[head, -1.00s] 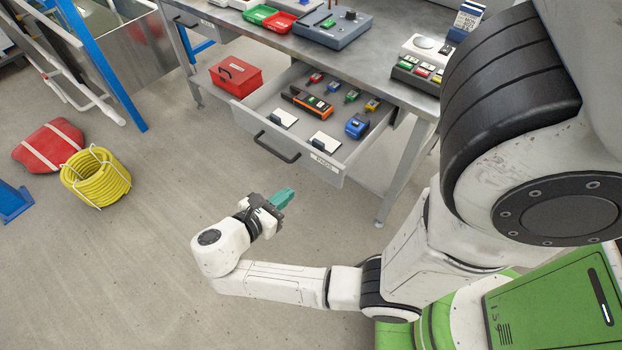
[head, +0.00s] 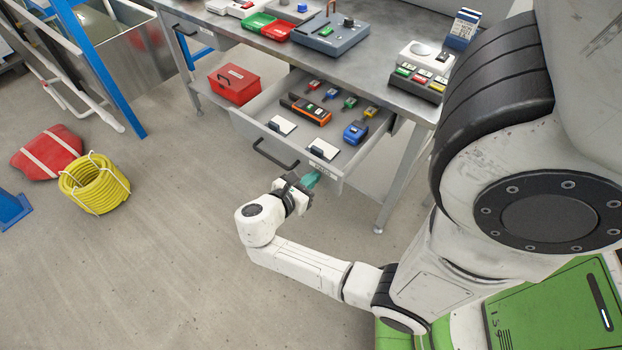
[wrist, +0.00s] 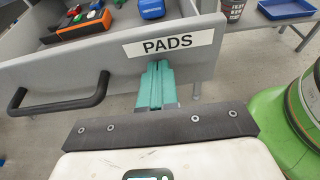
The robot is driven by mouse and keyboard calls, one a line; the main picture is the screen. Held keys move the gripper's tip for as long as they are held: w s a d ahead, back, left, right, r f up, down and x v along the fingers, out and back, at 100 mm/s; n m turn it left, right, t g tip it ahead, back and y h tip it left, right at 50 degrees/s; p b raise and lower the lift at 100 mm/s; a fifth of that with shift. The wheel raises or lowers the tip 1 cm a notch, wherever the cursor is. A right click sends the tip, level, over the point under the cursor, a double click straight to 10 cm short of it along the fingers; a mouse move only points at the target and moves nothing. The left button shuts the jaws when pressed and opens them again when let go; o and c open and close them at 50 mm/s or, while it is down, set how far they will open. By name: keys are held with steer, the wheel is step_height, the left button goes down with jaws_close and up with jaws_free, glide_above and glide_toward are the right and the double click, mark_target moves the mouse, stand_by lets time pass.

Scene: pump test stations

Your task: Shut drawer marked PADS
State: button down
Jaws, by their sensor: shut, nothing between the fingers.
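The drawer marked PADS (head: 345,165) is pulled out from under the grey workbench in the head view. Its PADS label (wrist: 169,44) is on the right part of the drawer front (wrist: 70,72) in the wrist view, with the black bar handle (wrist: 60,103) to the left. My gripper (head: 310,180) has teal fingers, shut and empty. In the wrist view the fingertips (wrist: 156,68) are at the drawer front just below the label. I cannot tell whether they touch it.
The drawer holds an orange-black meter (head: 306,109), a blue device (head: 356,132) and several small coloured items. A red box (head: 234,84) sits on the shelf left of the drawer. A yellow hose coil (head: 95,184) and red bag (head: 47,152) lie on the floor at left.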

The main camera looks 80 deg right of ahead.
steer(key=b, duration=0.3)
glide_toward(369, 120)
steer(key=s+d, duration=0.1)
steer(key=s+d+r, duration=0.1)
steer(key=s+d, duration=0.1)
steer(key=s, duration=0.1)
steer(key=shift+d+r, duration=0.1)
steer(key=shift+r, duration=0.3)
steer(key=shift+s+d, duration=0.2)
steer(key=shift+d, duration=0.15)
steer(key=shift+r, duration=0.25)
steer(key=shift+a, duration=0.1)
steer(key=p+v, duration=0.1)
steer(key=v, duration=0.3)
steer(key=f+p+v, duration=0.1)
steer(key=v, duration=0.4)
steer(key=p+v, duration=0.1)
steer(key=v, duration=0.4)
steer(key=shift+w+f, duration=0.2)
